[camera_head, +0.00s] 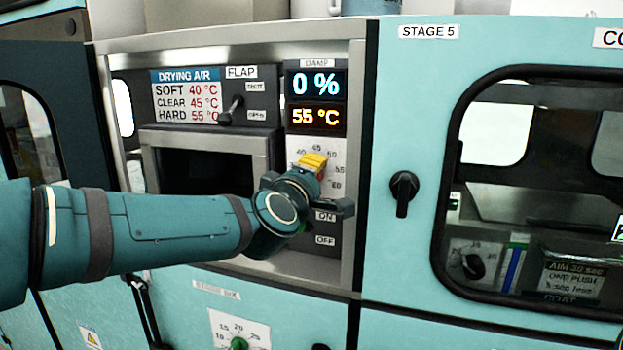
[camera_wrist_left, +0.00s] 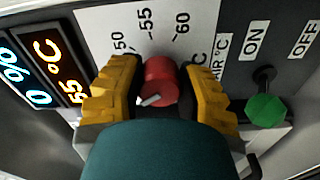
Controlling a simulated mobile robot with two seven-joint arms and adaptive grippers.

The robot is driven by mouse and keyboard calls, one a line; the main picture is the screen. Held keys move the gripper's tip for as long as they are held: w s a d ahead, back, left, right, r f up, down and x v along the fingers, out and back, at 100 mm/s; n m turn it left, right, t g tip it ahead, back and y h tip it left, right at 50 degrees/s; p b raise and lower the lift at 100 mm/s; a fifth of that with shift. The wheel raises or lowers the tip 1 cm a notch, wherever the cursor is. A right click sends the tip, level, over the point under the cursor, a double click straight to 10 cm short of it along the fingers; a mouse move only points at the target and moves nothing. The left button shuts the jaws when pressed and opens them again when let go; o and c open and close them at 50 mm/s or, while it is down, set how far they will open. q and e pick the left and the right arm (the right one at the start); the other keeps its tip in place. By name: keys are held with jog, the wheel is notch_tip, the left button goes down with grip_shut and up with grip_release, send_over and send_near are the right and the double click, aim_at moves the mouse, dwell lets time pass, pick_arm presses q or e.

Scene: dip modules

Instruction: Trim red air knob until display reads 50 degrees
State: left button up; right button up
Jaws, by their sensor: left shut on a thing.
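The red air knob (camera_wrist_left: 160,82) sits on a white dial scale with marks 50, 55 and 60 showing in the left wrist view. A white pointer is on the knob. My left gripper (camera_wrist_left: 161,90) has a yellow finger on each side of the knob and is shut on it. My right gripper is not in view.
Above the temperature is a damp display (camera_head: 316,84) reading 0 %. A green-tipped switch (camera_wrist_left: 265,108) between ON and OFF labels is close beside the gripper. A flap lever (camera_head: 231,110) is left of the displays. A black knob (camera_head: 404,193) is on the right panel.

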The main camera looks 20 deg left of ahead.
pick_arm(q)
jog(key=shift+d+n, duration=0.1)
jog(key=shift+n, duration=0.6)
jog(key=o, duration=1.2)
jog(key=shift+s, duration=0.1)
jog(key=s, duration=1.1)
jog(key=shift+s+a, duration=0.2)
jog(key=shift+s, duration=0.2)
